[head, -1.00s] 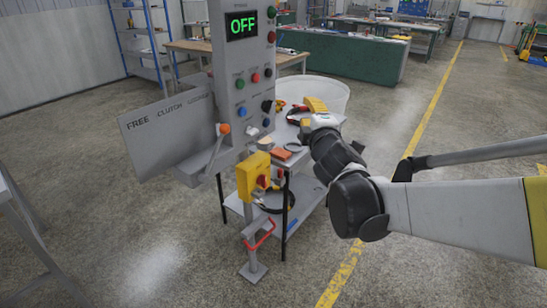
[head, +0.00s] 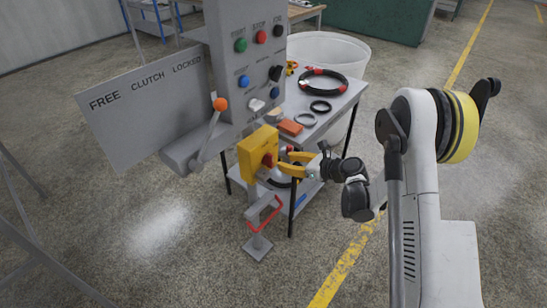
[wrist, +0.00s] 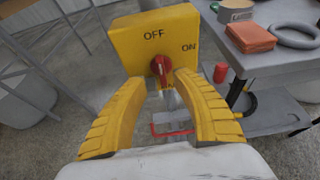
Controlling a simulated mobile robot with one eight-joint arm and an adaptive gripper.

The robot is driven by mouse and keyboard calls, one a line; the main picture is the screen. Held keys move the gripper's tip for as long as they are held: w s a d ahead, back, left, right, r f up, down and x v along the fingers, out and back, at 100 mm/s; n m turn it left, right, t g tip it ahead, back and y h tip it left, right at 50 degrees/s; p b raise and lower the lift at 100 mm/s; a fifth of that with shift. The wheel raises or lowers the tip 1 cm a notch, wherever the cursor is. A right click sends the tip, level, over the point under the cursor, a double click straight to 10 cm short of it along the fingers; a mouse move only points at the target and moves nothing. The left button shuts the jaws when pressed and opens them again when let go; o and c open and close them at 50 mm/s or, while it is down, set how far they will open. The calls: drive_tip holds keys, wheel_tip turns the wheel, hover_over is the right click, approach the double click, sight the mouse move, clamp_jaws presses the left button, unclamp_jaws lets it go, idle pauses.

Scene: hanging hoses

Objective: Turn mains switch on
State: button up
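The mains switch is a yellow box (head: 258,153) on the machine's post, with a red knob (wrist: 161,66) on its front. In the wrist view the box (wrist: 150,22) reads OFF at top and ON to the right. The knob stands roughly upright, nearer to the OFF label. My gripper (wrist: 160,78) has its two yellow fingers apart, one on each side of the knob. Their tips are close to the knob; I cannot tell whether they touch it. In the head view my gripper (head: 280,163) reaches the box from the right.
A control panel (head: 246,60) with coloured buttons and an orange-tipped clutch lever (head: 212,127) stands above and left of the box. A grey trolley (head: 330,117) with hoses and an orange block (head: 290,127) is close behind my gripper. A red bar (head: 263,215) is below.

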sight(272, 158)
drive_tip(key=b+x, duration=0.2)
drive_tip(key=x, duration=0.6)
drive_tip(key=shift+w+a, duration=0.2)
drive_tip(key=shift+c, duration=0.5)
clamp_jaws()
